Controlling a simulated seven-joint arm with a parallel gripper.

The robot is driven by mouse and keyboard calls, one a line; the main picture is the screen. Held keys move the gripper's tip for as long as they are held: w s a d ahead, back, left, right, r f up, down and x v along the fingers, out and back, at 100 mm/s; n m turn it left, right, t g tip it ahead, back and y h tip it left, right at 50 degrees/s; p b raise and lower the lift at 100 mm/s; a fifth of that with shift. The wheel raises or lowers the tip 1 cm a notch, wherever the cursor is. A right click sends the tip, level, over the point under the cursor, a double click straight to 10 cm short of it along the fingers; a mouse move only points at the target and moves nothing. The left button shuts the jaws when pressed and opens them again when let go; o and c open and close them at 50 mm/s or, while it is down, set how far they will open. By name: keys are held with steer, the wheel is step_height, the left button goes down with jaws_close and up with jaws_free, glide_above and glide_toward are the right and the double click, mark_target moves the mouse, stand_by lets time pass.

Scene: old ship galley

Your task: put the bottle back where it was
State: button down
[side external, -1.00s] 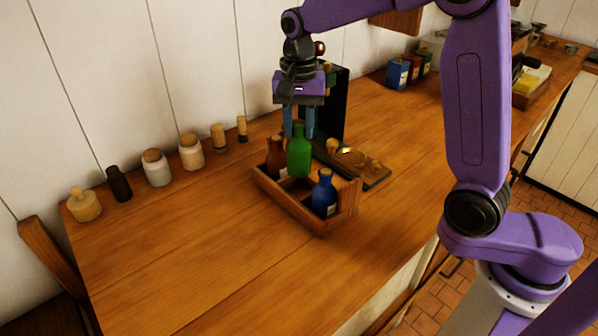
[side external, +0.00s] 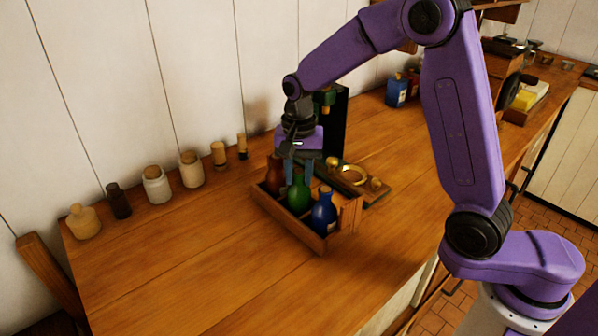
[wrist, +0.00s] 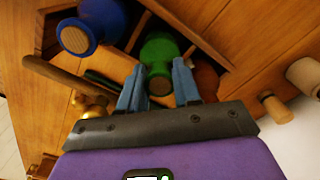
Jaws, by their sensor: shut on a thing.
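The green bottle (side external: 299,197) stands upright in the wooden crate (side external: 283,222), between the brown bottle (side external: 274,176) and the blue bottle (side external: 323,214). My gripper (side external: 300,178) points down with its blue fingers on either side of the green bottle's neck, shut on it. In the wrist view the green bottle (wrist: 159,48) is between the fingertips (wrist: 158,76), and the blue bottle (wrist: 92,22) is at upper left. The bottle's base is hidden by the crate wall, so I cannot tell whether it touches the floor.
A dark upright stand (side external: 334,125) with a wooden base and brass parts (side external: 352,175) is close behind the crate. Several jars (side external: 157,185) line the wall side. The counter in front of the crate (side external: 200,265) is clear.

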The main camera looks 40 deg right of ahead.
steer(key=c, duration=0.8)
jaws_free()
step_height(320, 180, up, 12)
steer(key=shift+r, duration=0.1)
steer(key=shift+a, duration=0.1)
steer(key=s+d+f+n, duration=0.2)
steer(key=s+n, duration=0.5)
steer(key=s, duration=0.3)
steer(key=s+d+f+n, duration=0.2)
steer(key=s+f+n, duration=0.1)
steer(key=s+n, duration=0.4)
steer(key=s+d+f+n, duration=0.2)
steer(key=s+n, duration=0.5)
steer(key=s, duration=0.5)
steer(key=shift+s+d+f+n, duration=0.3)
steer(key=shift+s+d+f, duration=0.1)
steer(key=shift+f, duration=0.2)
